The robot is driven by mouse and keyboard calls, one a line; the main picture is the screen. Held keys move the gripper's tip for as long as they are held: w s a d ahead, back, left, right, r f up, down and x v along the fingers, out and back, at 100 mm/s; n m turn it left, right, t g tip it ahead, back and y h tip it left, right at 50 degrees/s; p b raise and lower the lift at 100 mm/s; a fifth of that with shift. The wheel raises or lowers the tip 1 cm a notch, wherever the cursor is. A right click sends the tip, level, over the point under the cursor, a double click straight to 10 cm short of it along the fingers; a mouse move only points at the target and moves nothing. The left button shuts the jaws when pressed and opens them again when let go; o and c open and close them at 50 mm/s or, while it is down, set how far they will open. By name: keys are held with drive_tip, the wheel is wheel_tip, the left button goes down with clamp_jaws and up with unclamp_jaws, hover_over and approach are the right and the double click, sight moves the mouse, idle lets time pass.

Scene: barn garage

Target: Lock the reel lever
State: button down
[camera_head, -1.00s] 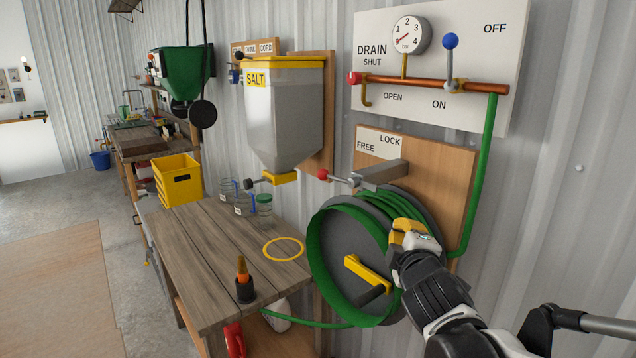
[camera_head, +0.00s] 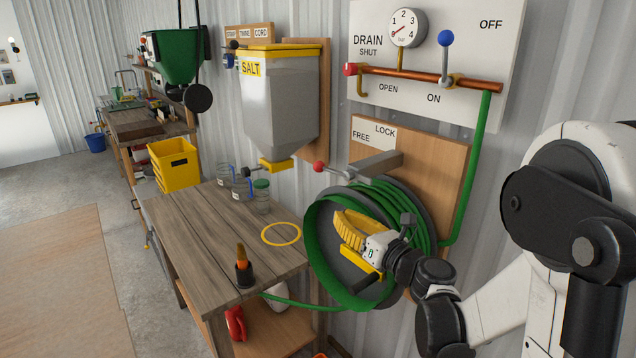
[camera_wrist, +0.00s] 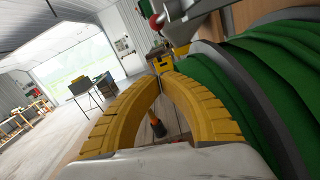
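The reel lever is a grey rod with a red knob (camera_head: 318,167), sticking out left of a grey block (camera_head: 372,165) above the hose reel. The FREE and LOCK label (camera_head: 375,135) is on the board above it, and the knob is on the FREE side. In the wrist view the red knob (camera_wrist: 157,22) shows near the top centre, beyond my fingertips. My gripper (camera_head: 343,222) is in front of the reel, below and right of the knob and apart from it. Its yellow fingers (camera_wrist: 162,76) meet at the tips with nothing between them.
A wooden workbench (camera_head: 205,240) with jars (camera_head: 262,197) stands left. The salt hopper (camera_head: 282,105) hangs left of the lever. Pipework with a blue-knobbed valve (camera_head: 446,60) is above.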

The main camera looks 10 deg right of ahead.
sight(330, 171)
drive_tip(key=shift+w, duration=0.15)
drive_tip(key=w+a+r+b, duration=0.3)
drive_tip(key=w+r, duration=0.1)
drive_tip(key=w, duration=0.6)
drive_tip(key=shift+a+r, duration=0.2)
drive_tip(key=shift+a, duration=0.1)
